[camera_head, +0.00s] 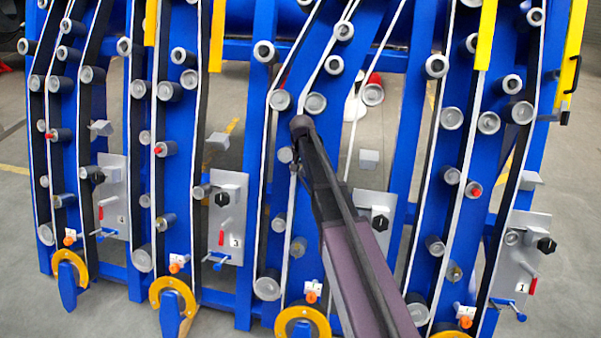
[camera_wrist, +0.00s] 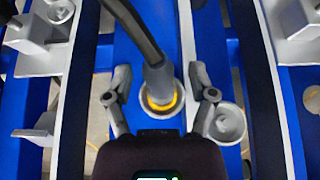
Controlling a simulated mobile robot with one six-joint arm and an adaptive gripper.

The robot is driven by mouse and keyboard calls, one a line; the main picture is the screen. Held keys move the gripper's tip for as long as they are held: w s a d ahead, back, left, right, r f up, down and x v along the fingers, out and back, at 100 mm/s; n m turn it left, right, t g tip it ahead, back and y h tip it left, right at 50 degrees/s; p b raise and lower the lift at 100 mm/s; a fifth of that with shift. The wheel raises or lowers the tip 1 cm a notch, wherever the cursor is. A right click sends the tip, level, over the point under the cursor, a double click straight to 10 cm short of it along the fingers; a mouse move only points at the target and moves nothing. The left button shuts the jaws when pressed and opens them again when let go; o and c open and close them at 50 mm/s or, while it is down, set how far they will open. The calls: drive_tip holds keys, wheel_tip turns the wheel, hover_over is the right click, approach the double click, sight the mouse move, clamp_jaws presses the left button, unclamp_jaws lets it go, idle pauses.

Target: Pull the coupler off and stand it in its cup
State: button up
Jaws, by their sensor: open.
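In the wrist view, the coupler (camera_wrist: 158,80) is a grey cylinder on the end of a dark hose. It sits on the blue frame, with a yellow ring showing at its base. My gripper (camera_wrist: 160,74) is open, one finger on each side of the coupler with visible gaps. A round, grey, cup-like piece (camera_wrist: 228,122) is beside the right finger; I cannot tell whether it is the coupler's cup. In the head view my arm covers this spot, and the coupler cannot be made out.
Blue uprights (camera_head: 398,150) carry pale belts and many grey rollers (camera_head: 452,118). Grey panels with black knobs (camera_head: 228,215) and (camera_head: 518,255) stand between them. Yellow half-rings (camera_head: 172,295) line the bottom. In the wrist view, grey brackets (camera_wrist: 45,50) stand at left.

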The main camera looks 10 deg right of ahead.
sight(300, 174)
clamp_jaws()
drive_tip(key=shift+s+r, duration=0.1)
drive_tip(key=shift+s, duration=0.05)
drive_tip(key=shift+s+a+r+p, duration=0.3)
drive_tip(key=shift+s+r+p, duration=0.15)
drive_tip(key=shift+s, duration=0.25)
drive_tip(key=shift+s+a+r+p, duration=0.35)
drive_tip(key=shift+s+p, duration=0.1)
drive_tip(key=shift+s, duration=0.25)
